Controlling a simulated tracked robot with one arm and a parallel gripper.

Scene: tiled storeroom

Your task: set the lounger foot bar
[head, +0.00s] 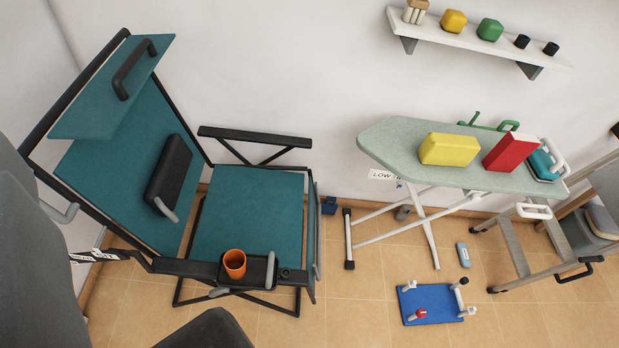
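The lounger (250,205) stands at the left, with a teal seat and a reclined teal back (120,185) in a black frame. A teal panel with a black handle (115,90) sits at the top of its back, and a dark pad (170,172) lies against the back. Its near armrest (190,268) carries an orange cup (235,264); the far armrest (255,137) is bare. Dark bars (317,240) run along the seat's right end; I cannot tell which is the foot bar. No gripper fingers can be made out.
Large dark grey shapes fill the lower left and bottom edge. An ironing board (390,140) with yellow and red blocks and an iron stands at the right. A blue board with pegs (430,303) lies on the tiles. A wall shelf (480,38) hangs above.

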